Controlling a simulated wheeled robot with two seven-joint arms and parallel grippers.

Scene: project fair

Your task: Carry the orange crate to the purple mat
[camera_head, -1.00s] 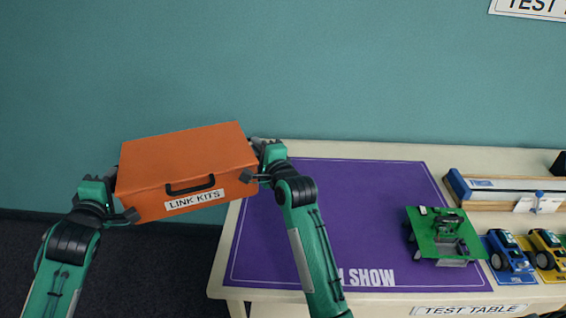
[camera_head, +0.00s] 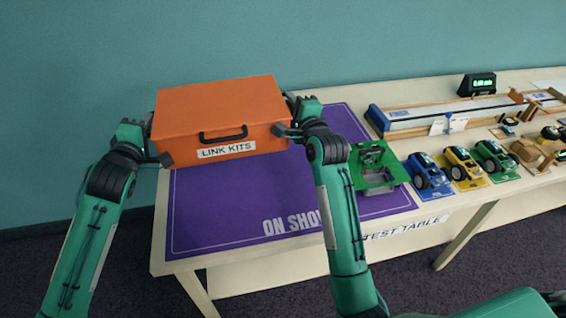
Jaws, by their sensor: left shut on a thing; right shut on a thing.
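The orange crate (camera_head: 218,108), with a black handle and a "LINK KITS" label on its front, is held between my two grippers. My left gripper (camera_head: 156,150) is shut on its left side, and my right gripper (camera_head: 288,118) is shut on its right side. The purple mat (camera_head: 225,205), marked "ON SHOW", lies on the left end of the table. In the picture the crate overlaps the back left of the mat and hides part of it. The crate looks nearly level; its height above the mat is hard to tell.
A green board with a device (camera_head: 376,172) stands at the mat's right edge, close to my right arm. Blue (camera_head: 427,172), yellow (camera_head: 462,165) and green (camera_head: 494,160) toy cars and a long track (camera_head: 450,110) are further right. The mat's front part is clear.

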